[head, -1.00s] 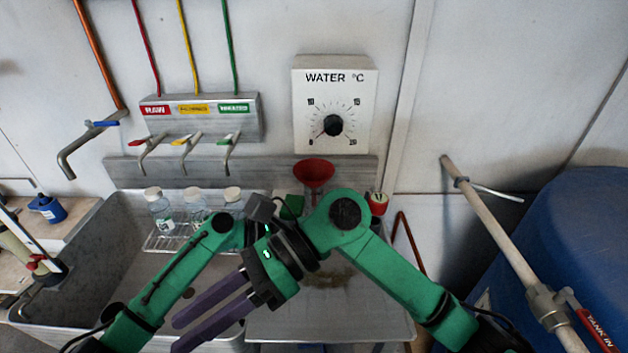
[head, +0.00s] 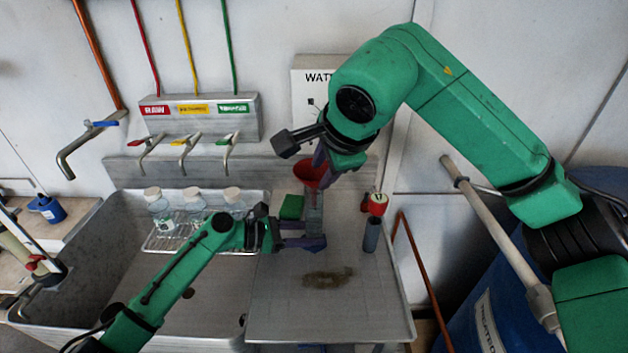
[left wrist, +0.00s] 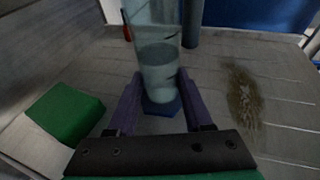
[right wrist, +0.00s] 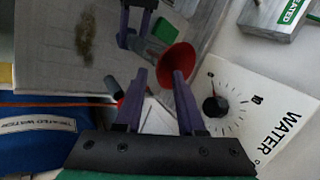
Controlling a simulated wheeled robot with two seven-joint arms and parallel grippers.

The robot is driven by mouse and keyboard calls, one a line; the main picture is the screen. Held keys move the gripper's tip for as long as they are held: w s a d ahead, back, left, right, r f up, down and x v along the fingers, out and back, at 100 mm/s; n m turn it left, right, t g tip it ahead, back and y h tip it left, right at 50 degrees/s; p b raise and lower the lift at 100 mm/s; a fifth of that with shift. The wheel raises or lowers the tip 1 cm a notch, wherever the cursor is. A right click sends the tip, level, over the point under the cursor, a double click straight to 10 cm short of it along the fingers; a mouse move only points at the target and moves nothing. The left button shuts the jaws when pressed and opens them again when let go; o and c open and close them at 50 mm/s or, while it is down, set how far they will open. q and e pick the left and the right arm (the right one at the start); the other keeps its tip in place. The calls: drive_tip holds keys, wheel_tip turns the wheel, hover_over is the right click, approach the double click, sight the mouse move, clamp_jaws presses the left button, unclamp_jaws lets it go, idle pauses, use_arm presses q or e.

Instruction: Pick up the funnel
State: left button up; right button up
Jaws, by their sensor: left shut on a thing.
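The red funnel (head: 308,171) sits at the top of a clear measuring cylinder (head: 315,216) on the metal drainboard. My left gripper (head: 318,241) is shut on the cylinder low down; the left wrist view shows water in the cylinder (left wrist: 158,65) and its blue foot between the purple fingers (left wrist: 157,98). My right gripper (head: 322,162) is at the funnel, pointing down from the upper right. In the right wrist view its fingers (right wrist: 160,78) are apart and empty, with the funnel (right wrist: 178,62) just ahead, nearer the right-hand finger. The funnel's stem is hidden.
A green sponge (head: 292,206) lies left of the cylinder. Several bottles (head: 195,208) stand on a rack over the sink. A brown stain (head: 328,277) marks the drainboard (head: 330,318).

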drive_tip(key=x, duration=0.5)
drive_tip(key=shift+w+d, duration=0.1)
drive_tip(key=shift+d, duration=0.05)
clamp_jaws()
idle(1.1)
